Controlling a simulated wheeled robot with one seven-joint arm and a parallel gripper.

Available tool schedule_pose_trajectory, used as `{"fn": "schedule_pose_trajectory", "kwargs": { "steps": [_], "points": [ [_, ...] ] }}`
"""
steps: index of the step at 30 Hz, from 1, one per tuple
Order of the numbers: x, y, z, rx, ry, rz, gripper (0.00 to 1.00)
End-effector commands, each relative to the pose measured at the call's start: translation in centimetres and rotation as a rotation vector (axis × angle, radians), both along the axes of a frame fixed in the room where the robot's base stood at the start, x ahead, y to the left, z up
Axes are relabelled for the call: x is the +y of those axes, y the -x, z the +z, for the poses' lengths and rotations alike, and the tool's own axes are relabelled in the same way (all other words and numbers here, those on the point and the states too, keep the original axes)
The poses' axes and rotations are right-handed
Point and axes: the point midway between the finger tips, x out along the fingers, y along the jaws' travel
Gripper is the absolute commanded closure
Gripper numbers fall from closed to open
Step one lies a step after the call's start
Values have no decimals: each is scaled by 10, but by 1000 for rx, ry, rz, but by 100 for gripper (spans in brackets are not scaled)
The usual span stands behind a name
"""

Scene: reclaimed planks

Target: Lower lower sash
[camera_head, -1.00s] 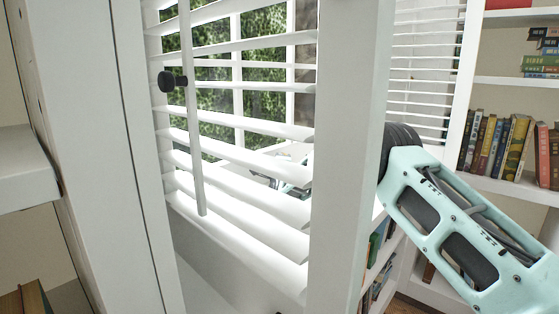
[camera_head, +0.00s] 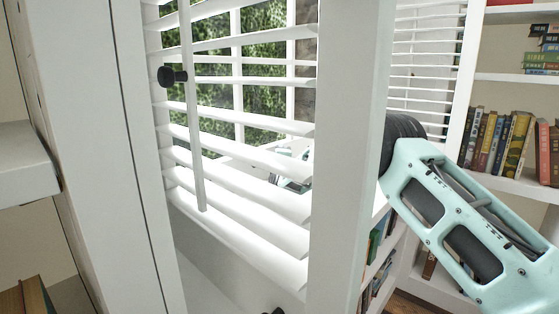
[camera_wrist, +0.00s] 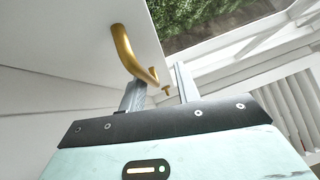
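The window shows behind white slats in the head view, with greenery (camera_head: 265,105) beyond the glass. In the wrist view a curved brass handle (camera_wrist: 122,45) sticks out from a white surface (camera_wrist: 70,45), with the glass pane (camera_wrist: 205,18) beyond. I cannot tell for sure which sash bears it. My gripper (camera_wrist: 160,88) has its two fingers apart. The lower bend of the handle is close to the left finger and seems to reach between the fingers; contact is unclear. The head view hides my gripper behind a white upright.
A white upright (camera_head: 345,150) stands close in front of my arm. Bookshelves with books (camera_head: 500,140) are at the right. A shelf (camera_head: 25,165) is at the left.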

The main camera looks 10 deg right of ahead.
Motion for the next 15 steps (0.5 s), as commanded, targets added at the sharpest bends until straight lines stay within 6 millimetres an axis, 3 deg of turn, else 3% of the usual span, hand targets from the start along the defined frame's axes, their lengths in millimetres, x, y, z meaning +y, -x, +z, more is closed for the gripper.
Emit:
{"fn": "schedule_pose_trajectory", "kwargs": {
  "steps": [1, 7, 15],
  "points": [
    [0, 0, 14, -3, -2, 0, 68],
    [0, 0, 56, -8, -1, 0, 68],
    [0, 0, 80, -1, 0, 1, 68]
  ]
}}
